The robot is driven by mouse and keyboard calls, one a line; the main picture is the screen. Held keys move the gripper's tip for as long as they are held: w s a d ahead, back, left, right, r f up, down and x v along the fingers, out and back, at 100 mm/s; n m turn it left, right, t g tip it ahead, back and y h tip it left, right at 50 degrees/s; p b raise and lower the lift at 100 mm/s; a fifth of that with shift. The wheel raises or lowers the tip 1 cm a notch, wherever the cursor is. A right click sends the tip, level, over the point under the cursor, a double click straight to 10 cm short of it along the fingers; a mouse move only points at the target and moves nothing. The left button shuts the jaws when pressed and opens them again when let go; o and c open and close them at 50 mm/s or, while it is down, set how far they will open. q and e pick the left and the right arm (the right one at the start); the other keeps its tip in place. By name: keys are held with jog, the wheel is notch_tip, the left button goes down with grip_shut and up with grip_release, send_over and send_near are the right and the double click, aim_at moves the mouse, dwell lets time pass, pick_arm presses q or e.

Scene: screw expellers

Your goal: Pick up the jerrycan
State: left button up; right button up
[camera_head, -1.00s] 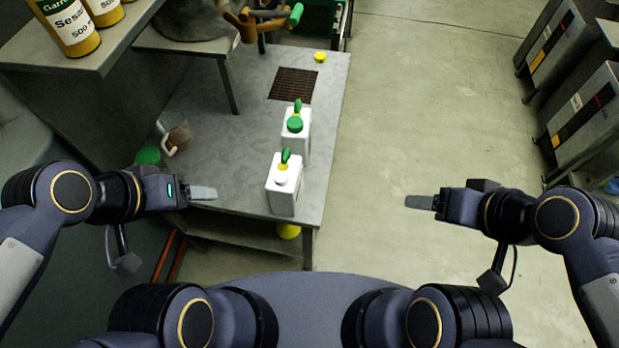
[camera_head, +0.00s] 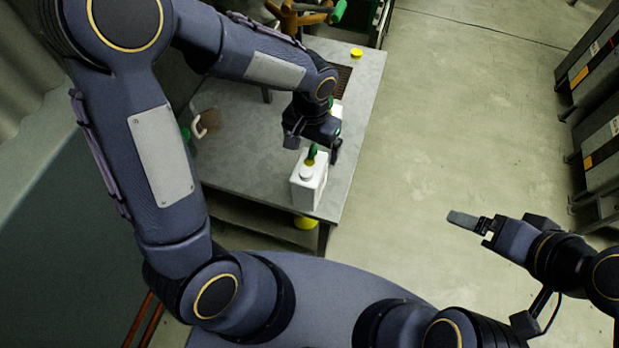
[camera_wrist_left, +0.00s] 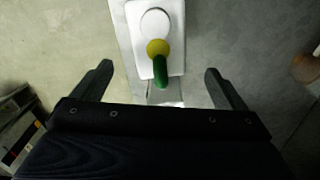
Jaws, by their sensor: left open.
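A white jerrycan (camera_head: 309,187) with a white cap and a green spout on a yellow base stands upright near the table's front right corner. It also shows in the left wrist view (camera_wrist_left: 120,20), reaching up between the finger lines. A second white jerrycan (camera_head: 337,107) stands behind it, mostly hidden by my left gripper. My left gripper (camera_head: 322,148) is open just above and behind the near jerrycan. In the left wrist view its fingers (camera_wrist_left: 158,70) lie either side of the green spout, apart from it. My right gripper (camera_head: 468,222) is over the floor at right, away from both jerrycans.
Floor right of the table is clear; machines (camera_head: 605,140) stand at far right.

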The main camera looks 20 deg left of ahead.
pick_arm(q)
jog(key=f, duration=0.5)
jog(key=shift+s+f+p, duration=0.1)
jog(key=shift+s+p, duration=0.15)
jog(key=shift+p, duration=0.1)
jog(key=shift+c, duration=0.4)
jog(key=c, duration=1.3)
jog(key=shift+r, duration=0.2)
